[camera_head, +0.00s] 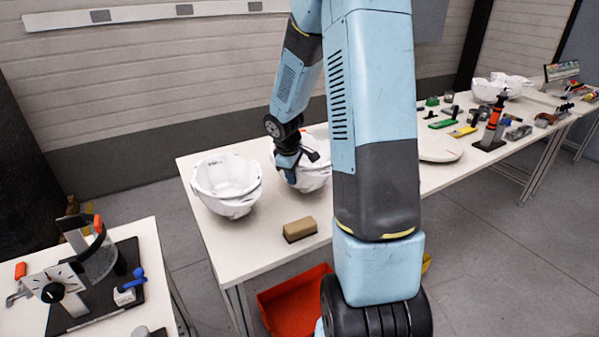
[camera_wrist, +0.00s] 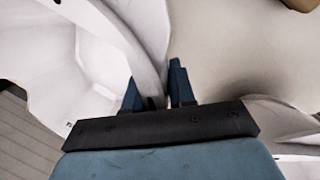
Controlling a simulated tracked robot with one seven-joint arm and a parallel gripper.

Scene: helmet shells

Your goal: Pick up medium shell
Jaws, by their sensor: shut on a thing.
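Two white helmet shells, or stacks of them, stand side by side on the white table (camera_head: 262,255). The left one (camera_head: 227,184) is free of my gripper. My gripper (camera_head: 288,172) is at the second white shell (camera_head: 312,178), on its left rim. In the wrist view my gripper (camera_wrist: 160,90) is shut on the wall of a white shell (camera_wrist: 110,50), with one finger on each side. My arm hides part of the second shell in the head view. I cannot tell the shells' sizes from their look.
A tan block (camera_head: 299,229) lies near the table's front edge. A red bin (camera_head: 295,297) stands below. Several tools and more white shells (camera_head: 500,88) are on the table at the right. A side table with a fixture (camera_head: 95,270) stands at the left.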

